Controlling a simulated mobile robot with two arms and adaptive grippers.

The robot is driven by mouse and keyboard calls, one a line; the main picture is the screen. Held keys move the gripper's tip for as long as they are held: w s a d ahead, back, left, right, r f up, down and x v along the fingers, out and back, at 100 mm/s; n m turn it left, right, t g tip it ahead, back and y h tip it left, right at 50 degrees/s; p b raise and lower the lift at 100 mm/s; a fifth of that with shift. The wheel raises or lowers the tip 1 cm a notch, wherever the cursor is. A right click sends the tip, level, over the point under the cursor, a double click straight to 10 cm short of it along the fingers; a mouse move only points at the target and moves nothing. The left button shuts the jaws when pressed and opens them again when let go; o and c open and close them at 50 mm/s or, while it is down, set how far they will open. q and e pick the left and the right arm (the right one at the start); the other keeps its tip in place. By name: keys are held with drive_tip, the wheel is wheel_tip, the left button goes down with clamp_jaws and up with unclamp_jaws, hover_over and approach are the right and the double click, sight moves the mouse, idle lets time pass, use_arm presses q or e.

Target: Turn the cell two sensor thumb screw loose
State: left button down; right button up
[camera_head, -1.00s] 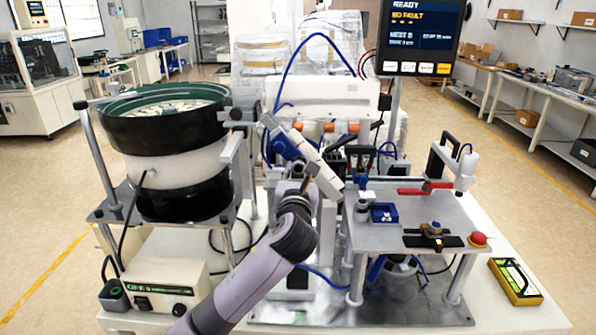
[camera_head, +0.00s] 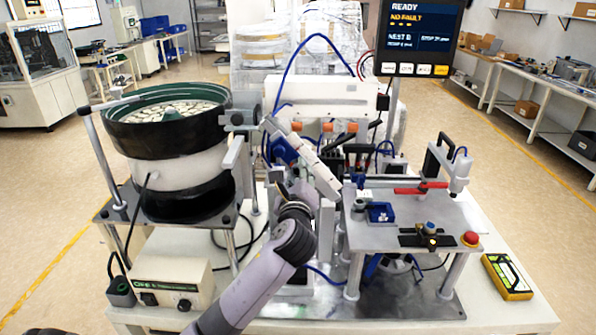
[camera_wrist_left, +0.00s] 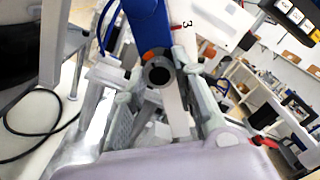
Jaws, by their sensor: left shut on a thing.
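My left gripper (camera_head: 298,188) is at the middle of the machine, low beside the slanted pale rail (camera_head: 315,165) and in front of its blue block (camera_head: 285,149). In the left wrist view, my left gripper (camera_wrist_left: 160,84) has its two grey fingers on either side of a dark round knob (camera_wrist_left: 158,74), which looks like the thumb screw. It is shut on this knob, just below a blue part (camera_wrist_left: 150,22) and a small orange piece (camera_wrist_left: 149,56). In the head view the knob is hidden by my gripper. My right gripper is not in view.
The bowl feeder (camera_head: 165,135) stands to the left, its controller box (camera_head: 170,280) below. On the right, a raised metal plate (camera_head: 385,235) carries a blue nest (camera_head: 381,212), a red bar (camera_head: 420,187) and a red button (camera_head: 471,239). A yellow device (camera_head: 509,276) lies at the right edge.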

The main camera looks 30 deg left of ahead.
use_arm(q)
drive_tip(key=shift+n, duration=3)
drive_tip(key=c, duration=1.3)
unclamp_jaws()
drive_tip(key=shift+s, duration=0.1)
drive_tip(key=v, duration=1.2)
